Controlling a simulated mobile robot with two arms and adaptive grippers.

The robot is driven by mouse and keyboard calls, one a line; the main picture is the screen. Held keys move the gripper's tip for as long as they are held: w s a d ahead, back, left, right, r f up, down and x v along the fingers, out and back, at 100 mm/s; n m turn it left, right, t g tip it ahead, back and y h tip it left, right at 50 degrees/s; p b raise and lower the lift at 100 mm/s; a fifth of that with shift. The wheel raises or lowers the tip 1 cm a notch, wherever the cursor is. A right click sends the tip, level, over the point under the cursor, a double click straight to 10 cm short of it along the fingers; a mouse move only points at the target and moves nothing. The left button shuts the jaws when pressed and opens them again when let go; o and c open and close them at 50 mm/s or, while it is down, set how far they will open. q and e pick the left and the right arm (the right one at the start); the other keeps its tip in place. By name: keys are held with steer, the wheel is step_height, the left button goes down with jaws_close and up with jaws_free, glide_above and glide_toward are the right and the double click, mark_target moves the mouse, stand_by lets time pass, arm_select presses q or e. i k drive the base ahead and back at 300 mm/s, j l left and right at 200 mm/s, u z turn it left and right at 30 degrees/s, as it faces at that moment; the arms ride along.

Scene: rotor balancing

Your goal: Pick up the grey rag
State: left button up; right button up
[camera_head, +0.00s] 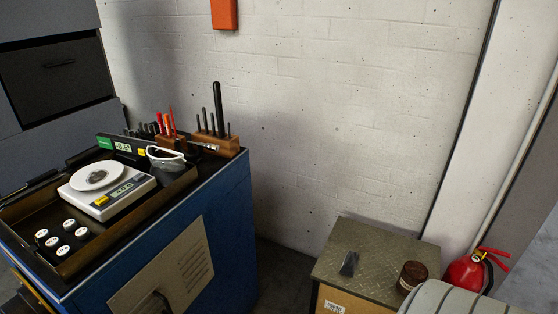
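A small dark grey piece (348,264), possibly the grey rag, lies on the metal top of a low cabinet (378,250) at the lower right. It is too small to tell for sure that it is cloth. Neither of my grippers shows in the head view, and nothing covers the dark grey piece.
A brown jar (412,275) stands right of the grey piece. A grey ribbed object (455,300) and a red fire extinguisher (466,273) are further right. The blue bench (222,225) at left carries a scale (108,192), tools and several small round weights. A wall stands behind.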

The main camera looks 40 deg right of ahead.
mark_target(350, 263)
steer(key=z, duration=2.05)
steer(key=u, duration=1.3)
steer(key=z, duration=1.3)
steer(key=i+l, duration=0.75)
steer(key=l, duration=0.2)
steer(key=i+l+u, duration=0.1)
steer(key=u, duration=0.3)
steer(key=i+l+u, duration=0.1)
steer(key=l+u, duration=0.15)
steer(key=u, duration=0.2)
steer(key=i+l+u, duration=0.1)
steer(key=u, duration=0.3)
steer(key=l, duration=0.1)
